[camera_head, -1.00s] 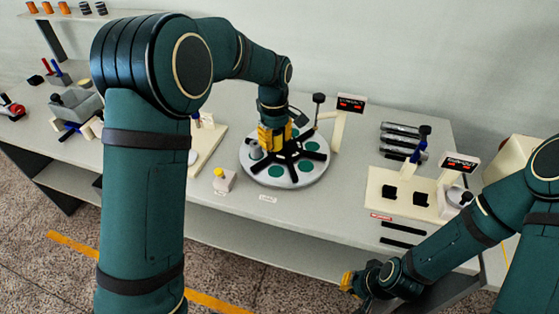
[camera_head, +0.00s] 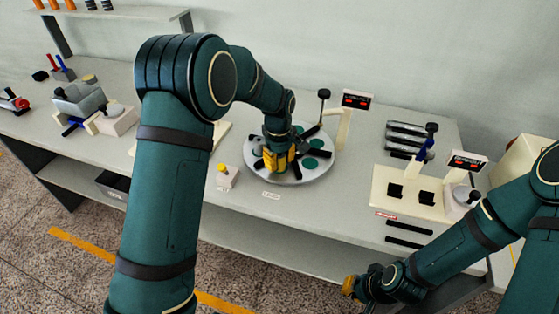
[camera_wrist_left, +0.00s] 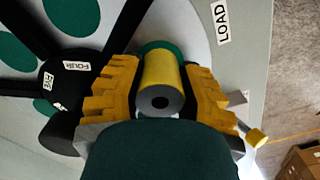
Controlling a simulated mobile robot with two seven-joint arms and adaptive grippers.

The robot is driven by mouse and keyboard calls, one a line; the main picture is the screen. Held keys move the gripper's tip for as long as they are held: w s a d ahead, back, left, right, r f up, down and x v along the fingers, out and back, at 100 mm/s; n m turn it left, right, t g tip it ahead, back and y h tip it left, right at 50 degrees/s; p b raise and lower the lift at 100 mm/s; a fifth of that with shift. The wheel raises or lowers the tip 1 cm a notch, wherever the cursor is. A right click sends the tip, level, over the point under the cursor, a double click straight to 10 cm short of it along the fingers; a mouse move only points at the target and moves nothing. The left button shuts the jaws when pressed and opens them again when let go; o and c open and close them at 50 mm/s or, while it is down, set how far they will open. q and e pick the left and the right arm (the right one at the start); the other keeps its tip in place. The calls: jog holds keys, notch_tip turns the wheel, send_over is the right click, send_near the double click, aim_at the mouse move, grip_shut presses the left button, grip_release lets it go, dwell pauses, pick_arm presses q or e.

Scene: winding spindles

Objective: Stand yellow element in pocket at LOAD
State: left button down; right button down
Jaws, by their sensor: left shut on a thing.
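The yellow element (camera_wrist_left: 158,70) is a cylinder with a grey, holed near end in the left wrist view. My left gripper (camera_wrist_left: 158,92) is shut on it, one yellow finger on each side. The element's far end overlaps a green pocket (camera_wrist_left: 150,44) beside the LOAD label (camera_wrist_left: 222,22); I cannot tell whether it is seated. In the head view my left gripper (camera_head: 280,163) is low over the front of the round turntable (camera_head: 312,172), hiding the element. My right gripper (camera_head: 349,285) hangs low at the front; its jaw opening is unclear.
The turntable has black spokes and a dark hub (camera_wrist_left: 68,80) with labels. A small block with a yellow knob (camera_head: 226,175) stands close to the left of the turntable. A cream fixture (camera_head: 405,205) stands to the right. The tabletop front is mostly clear.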

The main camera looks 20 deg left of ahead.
pick_arm(q)
jog(key=shift+f, duration=0.15)
jog(key=c, duration=0.7)
grip_release()
jog(key=r+p, duration=0.1)
jog(key=r, duration=0.5)
jog(key=r+p, duration=0.1)
jog(key=r, duration=0.5)
jog(key=shift+w+a+r, duration=0.1)
jog(key=shift+a+r, duration=0.1)
